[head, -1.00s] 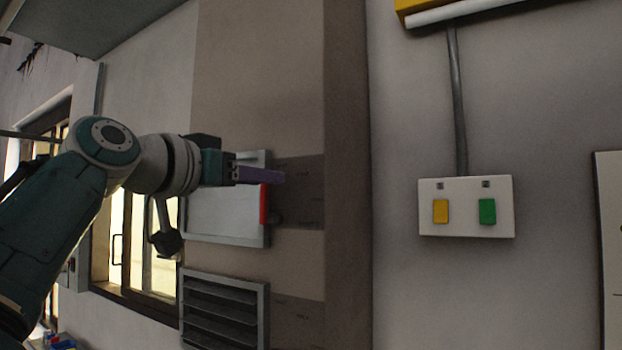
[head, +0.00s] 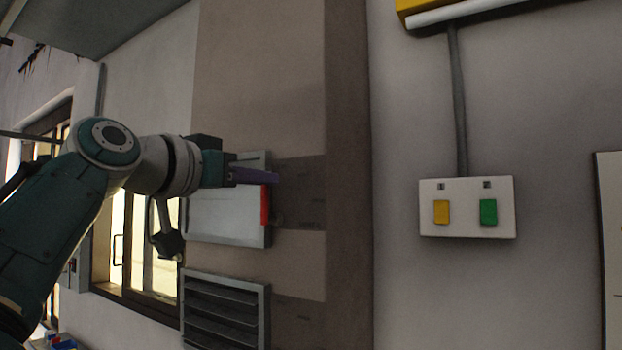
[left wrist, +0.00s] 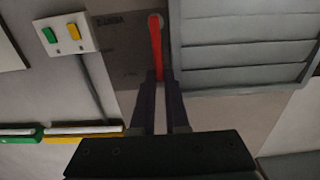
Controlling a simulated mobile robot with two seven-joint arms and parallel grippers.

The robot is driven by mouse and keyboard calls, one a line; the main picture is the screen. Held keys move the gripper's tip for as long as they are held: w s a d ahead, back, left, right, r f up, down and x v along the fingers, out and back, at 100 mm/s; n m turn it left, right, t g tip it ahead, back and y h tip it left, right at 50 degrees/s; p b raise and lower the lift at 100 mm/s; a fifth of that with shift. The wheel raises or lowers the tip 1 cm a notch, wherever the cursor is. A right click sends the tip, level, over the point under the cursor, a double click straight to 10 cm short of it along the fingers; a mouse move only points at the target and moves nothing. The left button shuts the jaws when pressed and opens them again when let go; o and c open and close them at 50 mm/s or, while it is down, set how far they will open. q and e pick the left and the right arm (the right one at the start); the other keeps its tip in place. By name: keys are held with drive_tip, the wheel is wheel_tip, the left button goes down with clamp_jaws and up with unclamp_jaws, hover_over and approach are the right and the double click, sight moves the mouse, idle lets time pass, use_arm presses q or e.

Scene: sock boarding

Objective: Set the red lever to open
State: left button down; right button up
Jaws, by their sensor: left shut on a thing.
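The red lever (head: 264,205) stands roughly upright in the head view, at the right edge of a pale grey wall box. My left gripper (head: 262,177) is at the lever's upper end, its purple-grey fingers reaching in from the left. In the left wrist view the red lever (left wrist: 156,45) runs from a round pivot at the top down between the fingertips. The left gripper (left wrist: 159,78) is shut on its lower, free end there. The fingers hide part of that end. My right gripper is not in view.
A louvred vent (head: 225,312) sits below the box. A white switch plate (head: 466,228) with yellow and green buttons is to the right. A window (head: 140,250) is at the left.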

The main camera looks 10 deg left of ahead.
use_arm(q)
drive_tip(key=shift+s+d+f+m+b, duration=0.1)
drive_tip(key=shift+d+f+m+b, duration=0.15)
drive_tip(key=shift+m+b, duration=0.5)
drive_tip(key=m+b, duration=0.1)
drive_tip(key=d+m+b, duration=0.1)
drive_tip(key=b, duration=0.1)
drive_tip(key=shift+s+f, duration=0.15)
drive_tip(key=shift+s, duration=0.05)
drive_tip(key=m, duration=0.1)
drive_tip(key=d+b, duration=0.1)
drive_tip(key=m+b, duration=0.1)
drive_tip(key=shift+s+d+f+m, duration=0.15)
drive_tip(key=shift+s+f+m, duration=0.1)
drive_tip(key=shift+m, duration=0.1)
drive_tip(key=m, duration=0.1)
drive_tip(key=d+m+b, duration=0.1)
drive_tip(key=f+m, duration=0.1)
drive_tip(key=shift+s+d+m, duration=0.2)
drive_tip(key=shift+s+m, duration=0.05)
drive_tip(key=shift+m, duration=0.05)
drive_tip(key=shift+s+d+f+m+b, duration=0.1)
drive_tip(key=shift+d+f+m+b, duration=0.15)
drive_tip(key=shift+m, duration=0.5)
drive_tip(key=shift+s+d+f+m+b, duration=0.1)
drive_tip(key=shift+f+m, duration=0.2)
drive_tip(key=shift+m, duration=0.4)
drive_tip(key=shift+d+f+m+b, duration=0.2)
drive_tip(key=shift+f+m, duration=0.1)
drive_tip(key=shift+m, duration=0.45)
